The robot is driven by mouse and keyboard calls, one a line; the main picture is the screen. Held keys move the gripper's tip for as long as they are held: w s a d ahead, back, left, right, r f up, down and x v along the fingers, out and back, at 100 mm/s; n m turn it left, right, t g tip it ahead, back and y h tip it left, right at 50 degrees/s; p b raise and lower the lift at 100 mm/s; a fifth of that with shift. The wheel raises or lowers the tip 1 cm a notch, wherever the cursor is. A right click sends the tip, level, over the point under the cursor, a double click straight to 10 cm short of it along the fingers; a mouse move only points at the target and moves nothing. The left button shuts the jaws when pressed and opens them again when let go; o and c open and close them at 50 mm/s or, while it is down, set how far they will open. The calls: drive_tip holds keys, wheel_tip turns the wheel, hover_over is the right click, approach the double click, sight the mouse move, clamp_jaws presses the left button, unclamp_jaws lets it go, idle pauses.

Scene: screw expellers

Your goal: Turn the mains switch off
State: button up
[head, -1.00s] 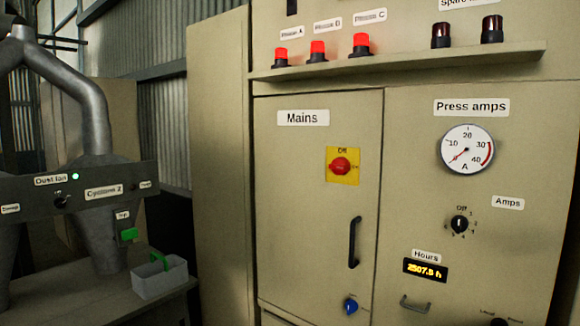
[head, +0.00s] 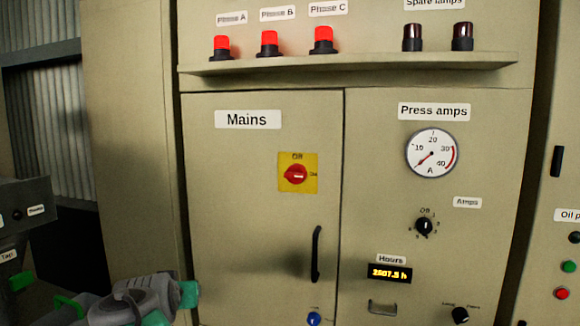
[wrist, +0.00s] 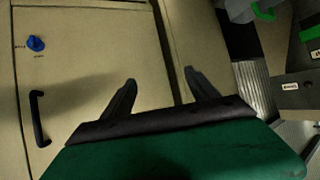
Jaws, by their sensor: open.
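The mains switch (head: 296,174) is a red rotary knob on a yellow plate, on the cabinet door under the "Mains" label (head: 247,119). "Off" is printed above the knob and "On" to its right. The knob's pale mark looks turned toward the right, the "On" side. In the wrist view my gripper (wrist: 158,90) is open and empty, its two dark fingers spread. The switch does not show there. Part of my arm (head: 140,300) shows at the lower left of the head view, below and left of the switch and apart from it.
The mains door has a black handle (head: 316,254) and a blue knob (head: 313,319) below the switch. A shelf (head: 350,62) with lit red phase lamps juts out above. A control box (head: 25,235) stands at left. The space before the switch looks clear.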

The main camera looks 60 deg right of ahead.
drive_tip(key=s+d+r+m+g+h, duration=0.1)
drive_tip(key=s+d+r+m+h, duration=0.3)
drive_tip(key=d+r, duration=0.55)
drive_tip(key=m+g+h+p, duration=0.2)
drive_tip(key=m+g+h, duration=0.3)
approach(293, 177)
drive_tip(key=d, duration=0.2)
drive_tip(key=d+p, duration=0.1)
drive_tip(key=d, duration=0.1)
drive_tip(key=d+p, duration=0.1)
drive_tip(key=d, duration=0.2)
drive_tip(key=d+p, duration=0.1)
drive_tip(key=d, duration=0.1)
drive_tip(key=shift+w+d, duration=0.25)
drive_tip(key=shift+w, duration=0.15)
drive_tip(key=shift+c, duration=0.2)
clamp_jaws()
